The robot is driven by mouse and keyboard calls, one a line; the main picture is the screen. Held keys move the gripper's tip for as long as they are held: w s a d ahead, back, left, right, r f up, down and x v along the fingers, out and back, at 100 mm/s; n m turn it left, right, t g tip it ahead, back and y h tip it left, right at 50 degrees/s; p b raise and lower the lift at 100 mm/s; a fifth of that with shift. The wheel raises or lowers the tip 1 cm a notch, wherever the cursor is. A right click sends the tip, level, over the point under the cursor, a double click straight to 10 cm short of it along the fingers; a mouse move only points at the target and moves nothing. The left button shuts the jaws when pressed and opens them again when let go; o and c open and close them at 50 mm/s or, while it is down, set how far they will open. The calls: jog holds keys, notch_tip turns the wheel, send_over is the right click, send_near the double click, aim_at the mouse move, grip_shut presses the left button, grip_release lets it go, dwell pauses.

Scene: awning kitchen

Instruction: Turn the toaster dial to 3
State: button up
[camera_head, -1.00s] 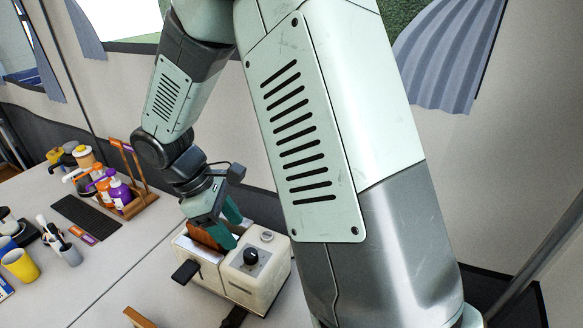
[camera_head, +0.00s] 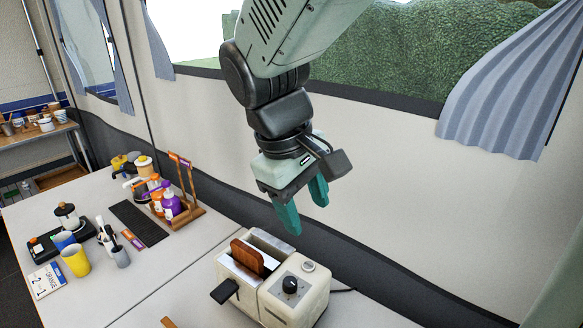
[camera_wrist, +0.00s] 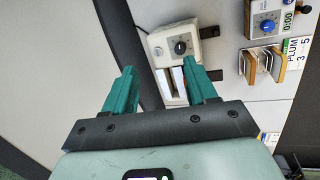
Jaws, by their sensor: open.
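The cream toaster (camera_head: 285,312) stands on the table at the bottom middle of the head view, with brown toast (camera_head: 247,256) in its slot and a black lever at its front left. Its black dial (camera_head: 290,284) sits on the top face, beside a small light button. The dial's setting is too small to read. My gripper (camera_head: 305,212), with green fingers, is open and empty above and behind the toaster, apart from it. In the wrist view the toaster (camera_wrist: 161,48) and its dial (camera_wrist: 181,47) lie beyond the open fingers (camera_wrist: 162,82).
A wooden caddy (camera_head: 186,216) with bottles stands at the back left of the table. Cups, including a yellow one (camera_head: 76,262), and an ORANGE card (camera_head: 46,280) lie left. The wall rises behind the toaster. In the wrist view a second device with a blue knob (camera_wrist: 268,26) shows.

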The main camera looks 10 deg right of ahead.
jog(key=s+d+r+m+t+y, duration=0.2)
jog(key=s+r+m, duration=0.3)
jog(key=s, duration=0.3)
jog(key=shift+s+d+r+m+t, duration=0.3)
jog(key=shift+d+t, duration=0.2)
jog(key=shift+t, duration=0.3)
jog(key=shift+s+d+r+m+t+y, duration=0.1)
jog(key=shift+s+r+m+t+y, duration=0.15)
jog(key=shift+s+m, duration=0.25)
jog(key=shift+s+d+r+m+t+y, duration=0.15)
jog(key=shift+s+m+t, duration=0.15)
jog(key=shift+s, duration=0.25)
